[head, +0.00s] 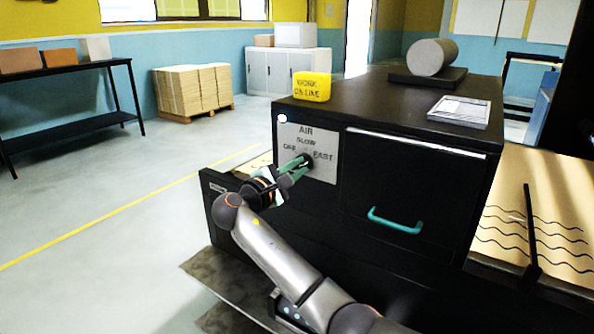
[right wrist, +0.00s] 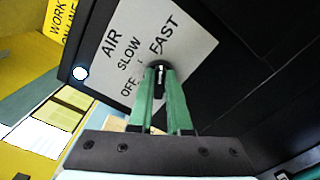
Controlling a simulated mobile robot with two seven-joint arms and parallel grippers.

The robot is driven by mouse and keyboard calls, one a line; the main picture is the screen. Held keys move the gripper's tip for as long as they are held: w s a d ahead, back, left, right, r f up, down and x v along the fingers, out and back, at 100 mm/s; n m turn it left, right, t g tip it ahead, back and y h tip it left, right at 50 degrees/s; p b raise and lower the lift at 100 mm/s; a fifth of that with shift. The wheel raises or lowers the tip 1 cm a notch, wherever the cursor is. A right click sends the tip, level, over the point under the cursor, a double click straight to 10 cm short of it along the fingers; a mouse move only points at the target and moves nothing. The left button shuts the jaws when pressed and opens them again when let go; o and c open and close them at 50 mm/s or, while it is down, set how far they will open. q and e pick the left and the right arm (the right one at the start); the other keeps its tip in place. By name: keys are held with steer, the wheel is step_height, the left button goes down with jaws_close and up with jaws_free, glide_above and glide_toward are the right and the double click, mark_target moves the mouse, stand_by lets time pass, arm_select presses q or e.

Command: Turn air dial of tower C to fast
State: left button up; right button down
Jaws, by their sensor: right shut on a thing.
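The air dial (head: 307,159) is a small black knob on a pale plate (head: 324,171) on the black cabinet front. The plate reads AIR, with OFF, SLOW and FAST around the knob. My right gripper (head: 299,165) has its green fingers shut on the dial. In the right wrist view the dial (right wrist: 158,68) sits between the fingertips (right wrist: 161,80), partly hidden by them. A pale mark shows on the knob, but I cannot tell which word it points to. No tower letter is readable. My left gripper is not in view.
A teal handle (head: 394,221) sticks out from the cabinet front right of the plate. A yellow WORK ON LINE sign (head: 312,86), a grey roll (head: 431,57) and a tray (head: 459,112) are on the cabinet top. Open floor lies to the left.

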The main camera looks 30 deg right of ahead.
stand_by(0.4)
steer(key=c, duration=0.9)
jaws_free()
steer(key=shift+o, duration=0.2)
steer(key=shift+a, duration=0.1)
steer(key=b+v, duration=0.1)
steer(key=v, duration=1.1)
steer(key=shift+b, duration=0.3)
steer(key=shift+s+a+f, duration=0.1)
steer(key=shift+s+f, duration=0.05)
